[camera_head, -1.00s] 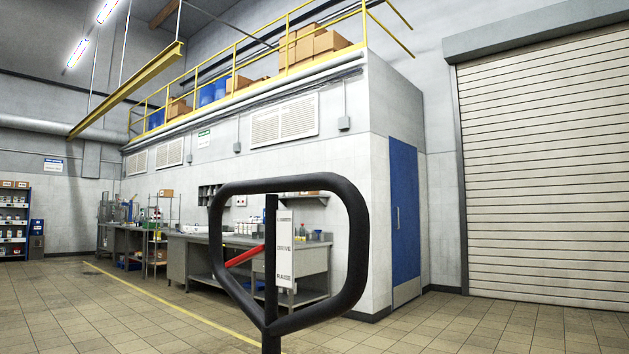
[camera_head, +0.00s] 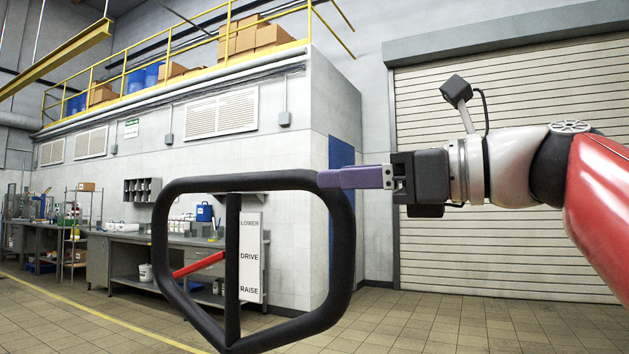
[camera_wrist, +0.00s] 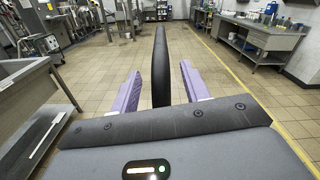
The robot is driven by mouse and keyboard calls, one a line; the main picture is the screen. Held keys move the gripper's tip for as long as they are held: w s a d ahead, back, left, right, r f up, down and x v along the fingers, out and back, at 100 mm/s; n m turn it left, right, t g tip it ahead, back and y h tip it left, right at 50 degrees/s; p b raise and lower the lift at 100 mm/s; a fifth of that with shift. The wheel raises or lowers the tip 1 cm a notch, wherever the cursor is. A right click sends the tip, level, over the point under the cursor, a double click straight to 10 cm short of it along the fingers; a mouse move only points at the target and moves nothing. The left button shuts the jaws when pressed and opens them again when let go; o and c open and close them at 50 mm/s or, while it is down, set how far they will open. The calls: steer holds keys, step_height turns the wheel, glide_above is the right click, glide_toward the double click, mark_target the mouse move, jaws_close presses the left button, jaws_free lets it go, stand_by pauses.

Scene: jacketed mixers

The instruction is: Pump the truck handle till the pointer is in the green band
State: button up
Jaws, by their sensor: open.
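The black truck handle (camera_head: 343,240), a rounded loop on a central post, stands upright in the head view. Beside the post are a red lever (camera_head: 198,266) and a white plate (camera_head: 250,257) marked LOWER, DRIVE and RAISE. My gripper (camera_head: 322,178) comes from the right, its purple fingers at the loop's upper right corner. In the wrist view my gripper (camera_wrist: 160,72) is open, with the handle's black bar (camera_wrist: 161,65) between the fingers and a gap on each side. No pointer or green band is in view.
A grey workbench (camera_head: 120,240) with bottles stands behind the handle along the white wall. A roller shutter (camera_head: 480,250) closes the back right. The tiled floor (camera_head: 420,325) is clear around the handle. In the wrist view a metal bench (camera_wrist: 30,85) stands at the left.

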steer(key=shift+x, duration=2.25)
steer(key=shift+c, duration=0.5)
jaws_close()
